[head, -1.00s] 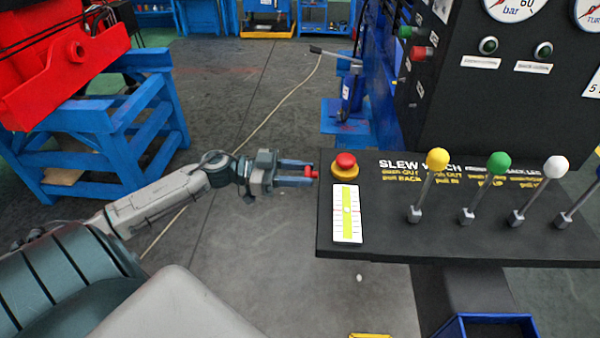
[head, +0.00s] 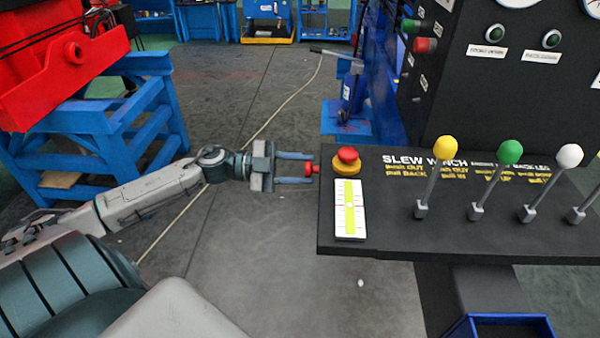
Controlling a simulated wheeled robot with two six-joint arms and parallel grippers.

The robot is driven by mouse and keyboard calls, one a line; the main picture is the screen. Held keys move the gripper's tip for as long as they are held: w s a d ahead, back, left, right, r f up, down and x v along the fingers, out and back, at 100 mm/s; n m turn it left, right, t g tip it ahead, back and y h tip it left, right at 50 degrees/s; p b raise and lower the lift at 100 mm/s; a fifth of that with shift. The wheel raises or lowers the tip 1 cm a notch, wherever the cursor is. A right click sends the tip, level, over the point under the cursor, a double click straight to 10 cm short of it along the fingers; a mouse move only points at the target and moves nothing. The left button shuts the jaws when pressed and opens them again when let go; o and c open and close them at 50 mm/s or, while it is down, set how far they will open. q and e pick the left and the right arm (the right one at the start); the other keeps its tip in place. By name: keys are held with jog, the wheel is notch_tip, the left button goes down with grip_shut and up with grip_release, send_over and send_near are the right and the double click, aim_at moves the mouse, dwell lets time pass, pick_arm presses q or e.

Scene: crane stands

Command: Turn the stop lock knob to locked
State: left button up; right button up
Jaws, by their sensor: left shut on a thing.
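A small red knob (head: 311,168) sticks out from the left edge of the black control console, and I take it for the stop lock knob. My left gripper (head: 309,168) reaches it from the left and is shut on it, one finger above and one below in the picture. The fingertips partly cover the knob, and no locked marking on it is readable. A red mushroom button on a yellow base (head: 345,168) sits on top of the console, just right of the knob. My right gripper is not in view.
The console (head: 385,240) carries a row of levers with yellow (head: 444,148), green and white knobs. A white and yellow label plate (head: 349,210) lies near its left edge. A blue stand (head: 95,150) with a red machine is at left.

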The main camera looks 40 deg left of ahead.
pick_arm(q)
jog(key=shift+m+b, duration=1.05)
jog(key=shift+m, duration=3.75)
jog(key=o, duration=1)
